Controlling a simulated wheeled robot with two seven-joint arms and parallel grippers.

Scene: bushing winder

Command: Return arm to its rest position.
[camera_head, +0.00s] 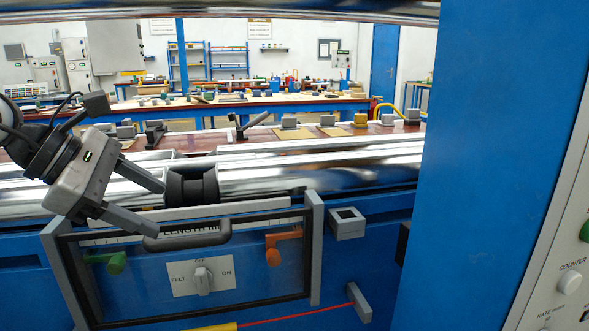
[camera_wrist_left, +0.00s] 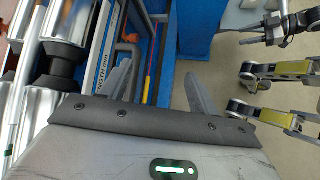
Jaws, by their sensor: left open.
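My left gripper (camera_head: 158,211) comes in from the left in the head view, in front of the winder's shiny rollers. Its two fingers are spread apart with nothing between them. They are in front of the black collar (camera_head: 192,186) and above the framed window's black handle (camera_head: 187,235). In the left wrist view the open fingers (camera_wrist_left: 158,72) point away over blue machine and floor. The right gripper is not seen in the head view.
The framed window holds a FELT switch (camera_head: 203,279), a green knob (camera_head: 116,263) and an orange knob (camera_head: 273,256). A grey square block (camera_head: 347,223) sticks out beside it. A blue column (camera_head: 490,150) blocks the right side. Workbenches (camera_head: 240,105) stand behind.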

